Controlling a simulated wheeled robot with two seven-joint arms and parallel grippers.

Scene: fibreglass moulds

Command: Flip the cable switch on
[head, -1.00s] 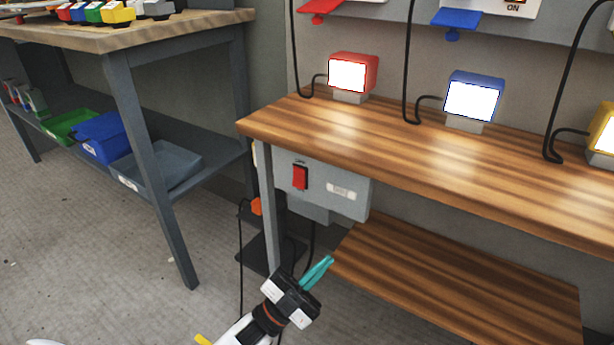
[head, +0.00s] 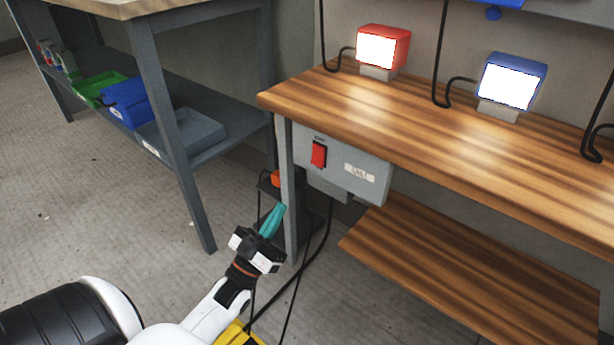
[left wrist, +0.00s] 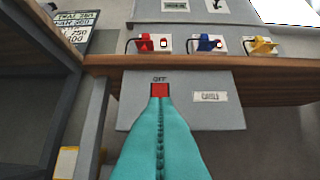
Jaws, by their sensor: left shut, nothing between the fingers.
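The red cable switch (head: 319,154) is on a grey box (head: 375,186) under the wooden workbench. In the left wrist view, the red switch (left wrist: 160,90) has an "OFF" label above it and a "CABLE" label to its right. My left gripper (head: 273,220) is shut and empty, with its teal fingers pressed together. In the head view it is below and left of the switch, apart from the box. In the left wrist view, the fingertips (left wrist: 160,101) overlap the lower edge of the switch; contact cannot be told. My right gripper is not in view.
The workbench (head: 450,150) has a red lit lamp (head: 383,48) and a blue lit lamp (head: 510,82) on top, and a lower wooden shelf (head: 470,270). Its grey leg (head: 288,190) stands near my gripper. Black cables (head: 318,245) hang below the box. A grey shelf unit (head: 160,80) stands left.

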